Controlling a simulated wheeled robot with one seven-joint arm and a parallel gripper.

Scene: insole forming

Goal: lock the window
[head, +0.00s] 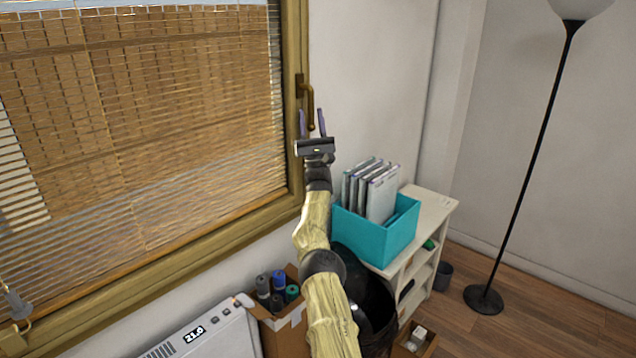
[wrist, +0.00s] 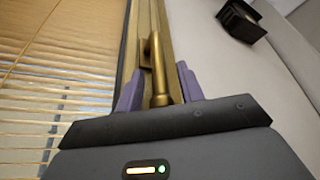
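The window (head: 298,170) has a wooden frame and fills the left of the head view, with slatted blinds over the glass. Its brass handle (head: 310,99) is on the right side of the frame and hangs down. My gripper (head: 312,122) is at the handle's lower end, its two purple fingers apart. In the wrist view the handle (wrist: 157,70) runs down between the fingers of my gripper (wrist: 160,88). Gaps show on both sides of the handle, wider on the right. The handle's very tip is partly hidden by the gripper body.
Below the window are a white heater (head: 205,335) and a cardboard box (head: 280,328) of rolls. To the right are a teal bin (head: 372,240) of folders on a white shelf (head: 437,212) and a black floor lamp (head: 530,165). A dark box shows in the wrist view (wrist: 240,20).

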